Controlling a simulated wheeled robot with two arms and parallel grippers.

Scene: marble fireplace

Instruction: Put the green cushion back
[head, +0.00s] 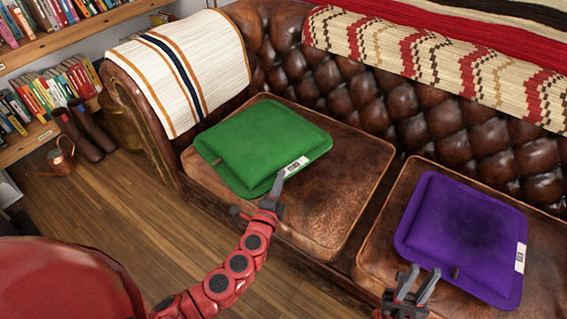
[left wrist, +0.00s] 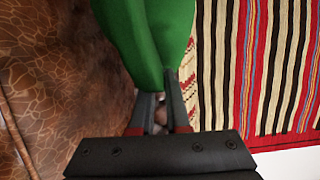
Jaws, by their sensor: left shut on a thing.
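The green cushion (head: 262,145) is square with a white label at its front right edge. It lies over the left seat of the brown leather sofa; whether it rests fully on the seat is unclear. My left gripper (head: 280,184) is shut on its front edge near the label. In the left wrist view the green cloth (left wrist: 148,40) runs between the fingers (left wrist: 160,98). My right gripper (head: 424,272) is open and empty at the front edge of the purple cushion (head: 462,232), which lies on the right seat; I cannot tell whether they touch.
A cream striped throw (head: 180,70) covers the sofa's left arm, and a patterned blanket (head: 440,62) hangs over the backrest. Bookshelves (head: 45,95) and a copper watering can (head: 61,157) stand at the left. Bare leather seat (head: 335,175) shows right of the green cushion.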

